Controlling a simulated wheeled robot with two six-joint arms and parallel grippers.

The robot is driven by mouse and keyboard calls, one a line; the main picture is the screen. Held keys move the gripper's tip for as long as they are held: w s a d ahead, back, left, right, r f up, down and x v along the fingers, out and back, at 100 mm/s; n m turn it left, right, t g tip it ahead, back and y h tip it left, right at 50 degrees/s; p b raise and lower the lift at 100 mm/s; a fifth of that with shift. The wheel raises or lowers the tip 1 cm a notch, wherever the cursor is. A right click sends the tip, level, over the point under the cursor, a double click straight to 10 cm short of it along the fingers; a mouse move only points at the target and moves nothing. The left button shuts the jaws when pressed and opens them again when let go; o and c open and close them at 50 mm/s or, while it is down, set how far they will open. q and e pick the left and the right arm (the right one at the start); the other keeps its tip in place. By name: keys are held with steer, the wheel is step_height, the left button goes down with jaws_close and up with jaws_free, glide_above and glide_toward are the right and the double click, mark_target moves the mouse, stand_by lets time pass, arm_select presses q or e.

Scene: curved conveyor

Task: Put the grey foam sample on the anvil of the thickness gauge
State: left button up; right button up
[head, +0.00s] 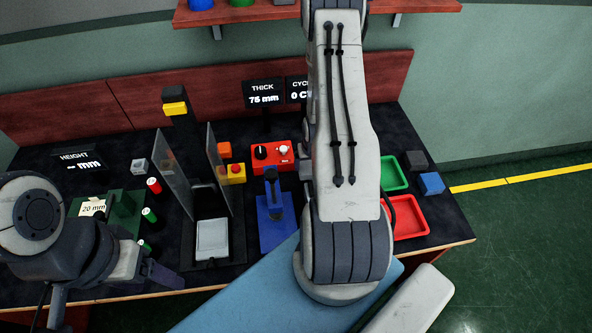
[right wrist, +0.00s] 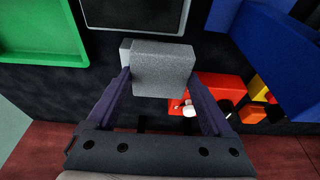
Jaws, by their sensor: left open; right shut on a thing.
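The grey foam sample (right wrist: 163,70) is a speckled grey block between the fingers of my right gripper (right wrist: 160,90) in the right wrist view. That gripper is shut on it. In the head view my right arm hides the sample and the right gripper. A blue stand with an upright post (head: 275,205), apparently the thickness gauge, stands left of that arm; part of it shows at the upper right of the right wrist view (right wrist: 275,50). Its anvil is not clearly made out. My left gripper (head: 108,292) is open and empty at the table's front left.
A red control box (head: 272,156) stands behind the blue stand. A press-like device with clear side panels and a pale plate (head: 212,238) stands left of it. Green (head: 393,173) and red (head: 408,222) trays lie to the right. A grey-rimmed dark panel (right wrist: 135,28) shows in the right wrist view.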

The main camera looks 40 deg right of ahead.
steer(key=s+d+r, duration=0.3)
steer(key=s, duration=0.1)
steer(key=shift+s+d+r, duration=0.2)
steer(key=shift+s+r, duration=0.15)
steer(key=shift+s, duration=0.05)
